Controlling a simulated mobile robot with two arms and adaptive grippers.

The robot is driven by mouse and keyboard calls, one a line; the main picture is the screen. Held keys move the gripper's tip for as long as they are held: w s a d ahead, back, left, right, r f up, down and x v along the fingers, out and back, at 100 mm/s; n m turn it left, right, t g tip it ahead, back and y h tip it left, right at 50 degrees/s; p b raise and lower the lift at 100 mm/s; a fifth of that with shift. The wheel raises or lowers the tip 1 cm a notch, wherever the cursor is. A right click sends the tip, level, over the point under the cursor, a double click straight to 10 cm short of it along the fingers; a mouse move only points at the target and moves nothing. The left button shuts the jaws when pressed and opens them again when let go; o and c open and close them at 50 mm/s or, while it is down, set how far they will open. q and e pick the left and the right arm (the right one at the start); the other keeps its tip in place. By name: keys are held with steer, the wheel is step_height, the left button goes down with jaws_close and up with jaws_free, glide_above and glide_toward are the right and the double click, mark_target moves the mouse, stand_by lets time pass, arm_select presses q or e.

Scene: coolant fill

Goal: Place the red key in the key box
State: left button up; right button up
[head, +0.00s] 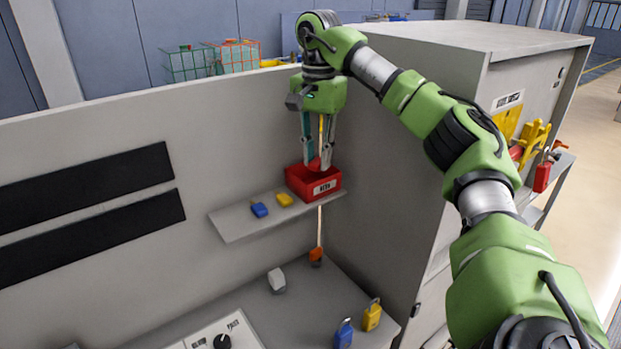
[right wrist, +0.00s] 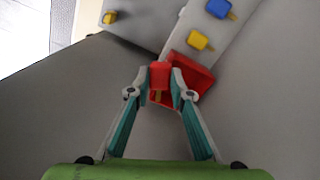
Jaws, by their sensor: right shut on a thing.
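The red key box (head: 322,187), an open-topped box with a white label, stands at the right end of a grey wall shelf. My right gripper (head: 318,165) points down over the box, its fingertips at the opening. It is shut on the red key (head: 314,163), mostly hidden in the head view. In the right wrist view the red key (right wrist: 160,73) is between the fingertips (right wrist: 160,80), in front of the red box (right wrist: 198,76). I cannot tell whether the key touches the box. My left gripper is not in view.
A blue key (head: 259,210) and a yellow key (head: 284,199) lie on the shelf (head: 235,228) left of the box. A grey cabinet (head: 390,190) stands close on the right. Blue (head: 343,333) and yellow (head: 372,315) padlocks stand on the counter below.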

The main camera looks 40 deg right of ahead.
mark_target(312, 164)
steer(key=w+f, duration=0.1)
steer(key=w+d+f, duration=0.1)
steer(key=w+f, duration=0.1)
steer(key=w+d+f, duration=0.1)
steer(key=f, duration=0.1)
steer(key=shift+w+d+f+b, duration=0.15)
steer(key=shift+w+d+b, duration=0.1)
steer(key=shift+w+b, duration=0.1)
steer(key=shift+w+d+f+p, duration=0.2)
steer(key=shift+w+p, duration=0.1)
steer(key=shift+p, duration=0.2)
steer(key=shift+w+d+f, duration=0.15)
steer(key=shift+f, duration=0.05)
steer(key=shift+w+d+f, duration=0.1)
steer(key=shift+w+f, duration=0.05)
steer(key=shift+f, duration=0.1)
step_height(312, 164, down, 2)
steer(key=shift+f+p, duration=0.25)
steer(key=shift+p, duration=0.95)
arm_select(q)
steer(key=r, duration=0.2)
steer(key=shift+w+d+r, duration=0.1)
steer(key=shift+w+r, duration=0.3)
arm_select(e)
steer(key=shift+f, duration=0.4)
steer(key=shift+f, duration=0.15)
steer(key=o, duration=0.6)
steer(key=shift+o, duration=0.2)
